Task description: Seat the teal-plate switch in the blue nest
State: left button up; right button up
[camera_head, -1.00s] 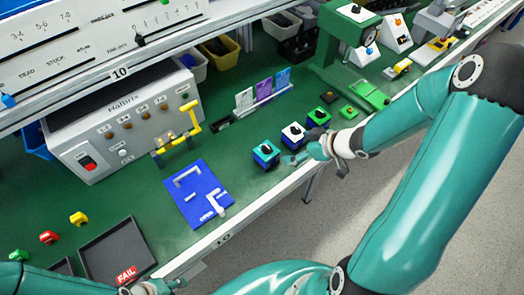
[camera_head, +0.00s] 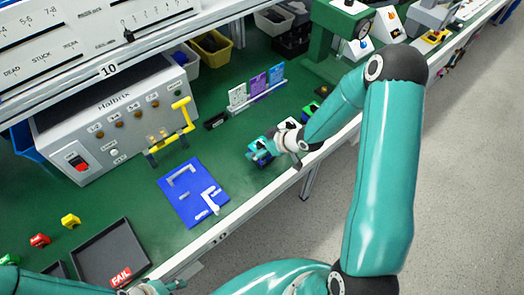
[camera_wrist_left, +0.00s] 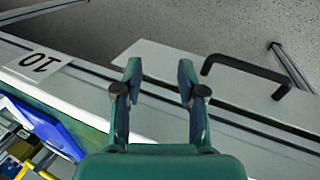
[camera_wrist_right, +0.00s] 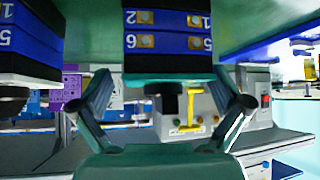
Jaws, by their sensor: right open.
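The teal-plate switch (camera_head: 259,151) stands on the green bench near its front edge. In the right wrist view its blue body (camera_wrist_right: 168,38), teal plate (camera_wrist_right: 165,67) and dark knob (camera_wrist_right: 171,90) appear upside down. My right gripper (camera_wrist_right: 169,92) is open, with its fingers apart on either side of the knob; I cannot tell whether they touch it. The blue nest (camera_head: 180,208) lies flat on the bench, left of the switch, with raised white brackets and nothing seated in it. My left gripper (camera_wrist_left: 160,75) is open and empty by the bench's front edge.
A white-plate switch (camera_head: 287,125) stands close beside the teal one, partly hidden by my right arm. A grey Halbrix tester (camera_head: 115,120) with a yellow handle stands behind the nest. A FAIL tray (camera_head: 98,245) lies at the front left. Bench between nest and switch is clear.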

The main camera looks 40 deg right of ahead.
jog(key=shift+x, duration=0.75)
pick_arm(q)
jog(key=shift+r, duration=0.1)
pick_arm(e)
jog(key=c, duration=1.5)
jog(key=shift+o, duration=0.2)
jog(key=shift+r, duration=0.15)
